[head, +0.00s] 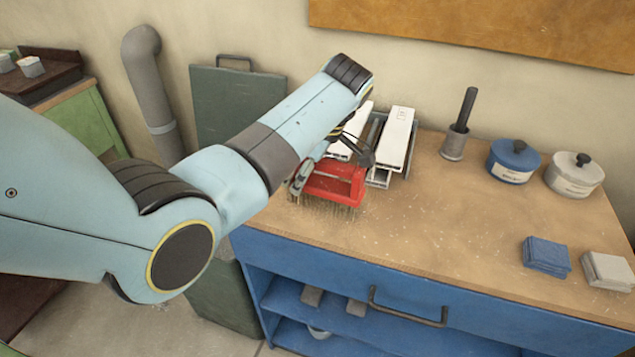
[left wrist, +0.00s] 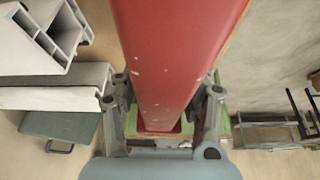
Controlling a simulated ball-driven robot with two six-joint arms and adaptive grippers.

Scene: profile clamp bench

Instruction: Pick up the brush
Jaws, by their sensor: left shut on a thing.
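The brush (head: 336,184) is red with pale bristles pointing down, near the front left of the bench top in the head view. In the left wrist view the red brush (left wrist: 178,45) runs from the top of the picture down between the fingers. My left gripper (head: 331,168) is shut on it, with one finger on each side; the fingers also show in the left wrist view (left wrist: 165,108). I cannot tell whether the bristles touch the bench. My left forearm hides part of the area behind. My right gripper is not in view.
White profiles (head: 396,140) lie just behind and right of the brush. A holder with a dark rod (head: 454,144), a blue pot (head: 513,162) and a white pot (head: 574,175) stand at the back. The bench middle (head: 470,215) is clear.

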